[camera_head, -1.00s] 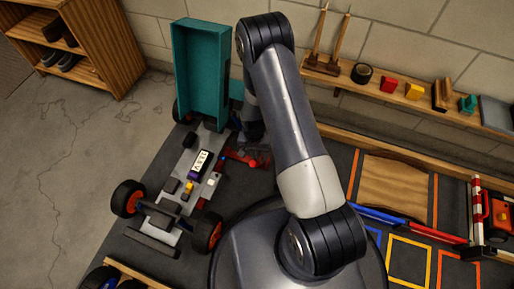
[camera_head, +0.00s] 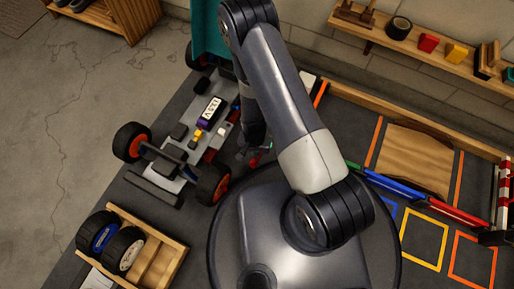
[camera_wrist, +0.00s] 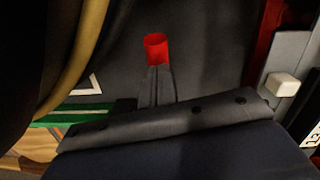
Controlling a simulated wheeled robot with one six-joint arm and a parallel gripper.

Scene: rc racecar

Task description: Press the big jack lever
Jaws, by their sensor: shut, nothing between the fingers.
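My gripper (camera_head: 250,152) is low beside the right side of the racecar chassis (camera_head: 187,142), partly hidden by my arm. In the wrist view its narrow grey fingers (camera_wrist: 160,72) are together, with nothing held. A red end piece (camera_wrist: 156,47) shows right at the fingertips. I cannot tell whether it is the jack lever's end or whether it is touched. In the head view small red parts (camera_head: 256,161) show by my gripper. The rest of the jack is hidden by my arm and gripper.
A wooden tray with wheels (camera_head: 176,248) lies at front left. The teal body shell (camera_head: 207,35) stands behind the chassis. A wooden ramp (camera_head: 415,158), coloured frames (camera_head: 424,240) and blue-red bars (camera_head: 400,188) lie to the right. A wall shelf (camera_head: 385,35) runs behind.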

